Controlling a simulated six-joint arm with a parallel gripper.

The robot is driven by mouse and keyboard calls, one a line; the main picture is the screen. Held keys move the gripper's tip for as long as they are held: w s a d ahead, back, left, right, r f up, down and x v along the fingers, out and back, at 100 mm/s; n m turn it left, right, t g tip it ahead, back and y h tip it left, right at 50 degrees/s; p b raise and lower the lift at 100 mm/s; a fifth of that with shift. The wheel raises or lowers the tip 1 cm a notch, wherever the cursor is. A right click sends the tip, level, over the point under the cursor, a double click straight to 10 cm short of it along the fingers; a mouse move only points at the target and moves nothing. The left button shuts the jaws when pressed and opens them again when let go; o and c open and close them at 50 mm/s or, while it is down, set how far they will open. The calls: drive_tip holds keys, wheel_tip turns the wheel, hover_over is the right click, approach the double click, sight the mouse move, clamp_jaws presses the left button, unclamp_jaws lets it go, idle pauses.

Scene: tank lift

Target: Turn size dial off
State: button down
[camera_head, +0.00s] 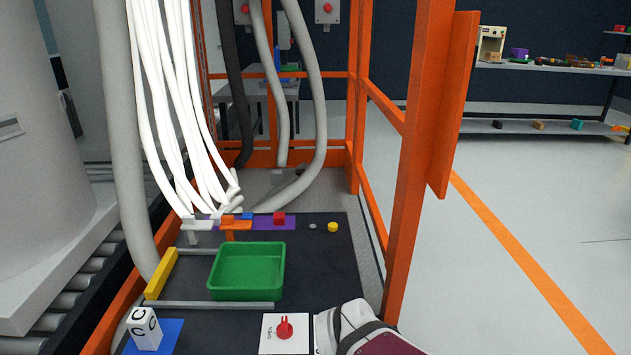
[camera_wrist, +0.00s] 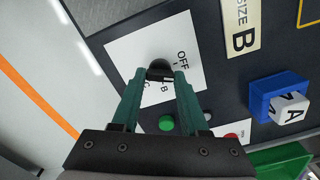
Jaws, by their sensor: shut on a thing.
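In the wrist view, the size dial's dark knob (camera_wrist: 160,65) sits on a white panel (camera_wrist: 126,50). "OFF" is printed beside the knob, and a "B" and part of a "C" show between and beside my fingers. My gripper (camera_wrist: 162,76) has two green fingers reaching over the panel, shut on the knob. The fingers hide part of the knob and some of the markings, so I cannot tell where the dial points. A cream "SIZE B" sign (camera_wrist: 240,25) lies beside the panel. My gripper and the dial are not visible in the head view.
A green button (camera_wrist: 166,123) and a red one (camera_wrist: 232,136) are close to my fingers. The head view shows a green bin (camera_head: 217,272), a red "OPEN" knob (camera_head: 285,328) and an orange post (camera_head: 408,190).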

drive_tip(key=n, duration=0.4)
drive_tip(key=shift+n, duration=0.7)
drive_tip(key=shift+c, duration=2.1)
unclamp_jaws()
wheel_tip(320, 180, up, 16)
drive_tip(key=shift+f, duration=0.1)
drive_tip(key=s+d+f+m+y, duration=0.1)
drive_tip(key=s+d+f+m, duration=0.1)
drive_tip(key=s+f+m, duration=0.3)
drive_tip(key=s+f, duration=0.4)
drive_tip(key=f, duration=0.4)
drive_tip(key=shift+s+d+m+y, duration=0.3)
drive_tip(key=shift+m+y, duration=0.1)
